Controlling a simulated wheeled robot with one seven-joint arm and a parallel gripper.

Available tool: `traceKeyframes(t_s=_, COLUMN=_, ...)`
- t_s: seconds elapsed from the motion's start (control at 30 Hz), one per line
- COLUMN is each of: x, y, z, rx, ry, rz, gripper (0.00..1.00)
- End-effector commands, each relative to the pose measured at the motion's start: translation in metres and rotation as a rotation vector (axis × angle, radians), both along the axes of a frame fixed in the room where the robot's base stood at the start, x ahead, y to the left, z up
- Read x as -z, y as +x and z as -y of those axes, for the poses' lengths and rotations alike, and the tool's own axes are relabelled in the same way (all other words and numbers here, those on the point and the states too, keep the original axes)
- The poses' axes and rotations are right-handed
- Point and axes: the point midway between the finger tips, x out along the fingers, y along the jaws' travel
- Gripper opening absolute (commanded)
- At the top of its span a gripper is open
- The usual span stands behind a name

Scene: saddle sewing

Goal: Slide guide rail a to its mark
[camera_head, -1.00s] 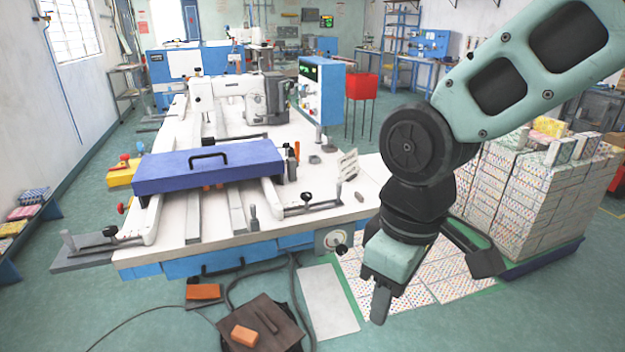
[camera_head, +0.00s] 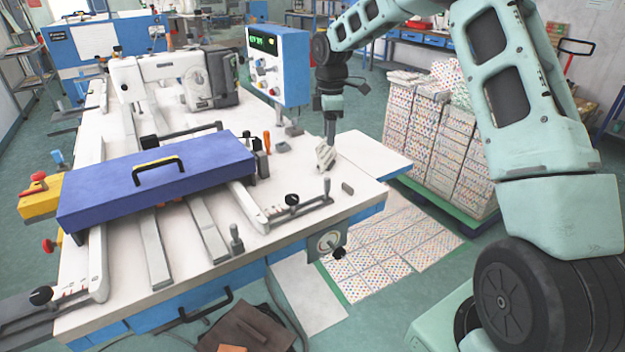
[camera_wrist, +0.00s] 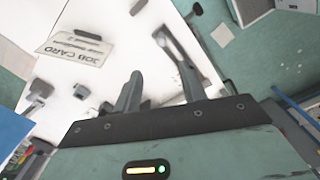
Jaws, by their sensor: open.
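Two pale guide rails lie on the white sewing table, one at the left (camera_head: 97,262) and one at the right (camera_head: 250,205). I cannot read which is rail a, and its mark cannot be made out. Each has a dark knob and a cross-piece at its front end. A blue cover with a black and yellow handle (camera_head: 160,170) lies across both rails and hides their middle parts. My gripper (camera_head: 330,135) is pointing down near the table's right part, apart from both rails. In the wrist view, my gripper (camera_wrist: 160,82) is open with nothing between its fingers.
A control box (camera_head: 278,65) and the sewing machine (camera_head: 180,78) stand behind. Stacked boxes (camera_head: 435,130) are to the right. Several flat metal bars (camera_head: 208,232) lie between the rails.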

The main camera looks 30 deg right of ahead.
Motion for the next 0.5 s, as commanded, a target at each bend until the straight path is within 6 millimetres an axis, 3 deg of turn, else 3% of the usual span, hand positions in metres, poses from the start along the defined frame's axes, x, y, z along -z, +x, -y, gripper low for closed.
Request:
traceKeyframes(t_s=0.17, x=0.023, y=-0.001, z=-0.001, rx=0.000, ry=0.002, rz=-0.005, gripper=0.42)
traceKeyframes(t_s=0.5, x=0.094, y=-0.002, z=-0.002, rx=-0.001, ry=0.003, rz=-0.005, gripper=0.42)
